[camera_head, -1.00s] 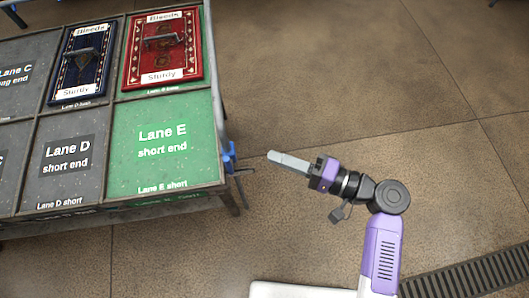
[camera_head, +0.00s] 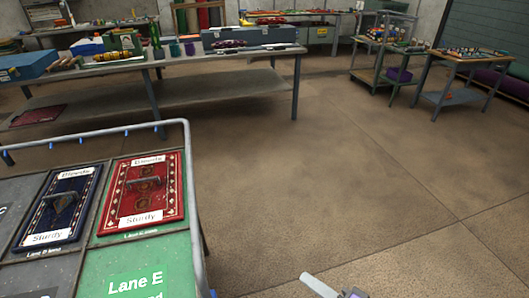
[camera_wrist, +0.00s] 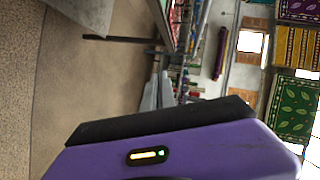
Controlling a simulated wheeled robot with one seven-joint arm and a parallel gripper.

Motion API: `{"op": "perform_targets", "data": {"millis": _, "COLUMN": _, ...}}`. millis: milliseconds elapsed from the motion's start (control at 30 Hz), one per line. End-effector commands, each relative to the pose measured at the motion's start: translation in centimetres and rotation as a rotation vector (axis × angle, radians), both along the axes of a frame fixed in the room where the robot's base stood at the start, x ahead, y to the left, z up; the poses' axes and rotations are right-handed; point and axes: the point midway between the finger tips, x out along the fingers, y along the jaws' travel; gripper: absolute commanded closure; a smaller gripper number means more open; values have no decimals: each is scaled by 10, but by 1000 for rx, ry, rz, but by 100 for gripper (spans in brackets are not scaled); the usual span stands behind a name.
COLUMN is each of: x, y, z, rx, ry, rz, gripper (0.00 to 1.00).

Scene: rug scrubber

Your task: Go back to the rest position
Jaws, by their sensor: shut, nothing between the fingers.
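My gripper (camera_head: 318,284) shows only at the bottom edge of the head view. Its pale grey fingers are together, with nothing between them. It is over bare floor, to the right of the lane table (camera_head: 205,270) and apart from it. The rest of my arm is out of the head view. The wrist view shows my purple and black wrist housing (camera_wrist: 200,148) with a small yellow light.
A red rug (camera_head: 170,200) and a blue rug (camera_head: 35,222) lie on the lane table, by the green Lane E area (camera_head: 110,262). A long workbench (camera_head: 215,62) stands behind, with carts (camera_head: 375,75) at the right. The middle floor is open.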

Motion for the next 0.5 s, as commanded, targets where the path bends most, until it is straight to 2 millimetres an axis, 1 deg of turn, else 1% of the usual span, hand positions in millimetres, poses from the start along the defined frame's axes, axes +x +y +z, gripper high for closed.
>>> {"op": "perform_targets", "data": {"millis": 33, "x": -5, "y": -14, "z": -11, "rx": -76, "ry": -11, "rz": -88, "gripper": 100}}
{"op": "perform_targets", "data": {"millis": 100, "x": -15, "y": -37, "z": -21, "rx": -193, "ry": -40, "rz": -209, "gripper": 100}}
{"op": "perform_targets", "data": {"millis": 167, "x": -29, "y": -57, "z": -24, "rx": -299, "ry": -73, "rz": -300, "gripper": 100}}
{"op": "perform_targets", "data": {"millis": 233, "x": -48, "y": -77, "z": -23, "rx": -417, "ry": -115, "rz": -383, "gripper": 100}}
{"op": "perform_targets", "data": {"millis": 300, "x": -70, "y": -93, "z": -15, "rx": -529, "ry": -163, "rz": -448, "gripper": 100}}
{"op": "perform_targets", "data": {"millis": 367, "x": -90, "y": -103, "z": -6, "rx": -620, "ry": -207, "rz": -488, "gripper": 100}}
{"op": "perform_targets", "data": {"millis": 467, "x": -123, "y": -114, "z": 16, "rx": -758, "ry": -284, "rz": -531, "gripper": 100}}
{"op": "perform_targets", "data": {"millis": 500, "x": -136, "y": -116, "z": 25, "rx": -810, "ry": -316, "rz": -539, "gripper": 100}}
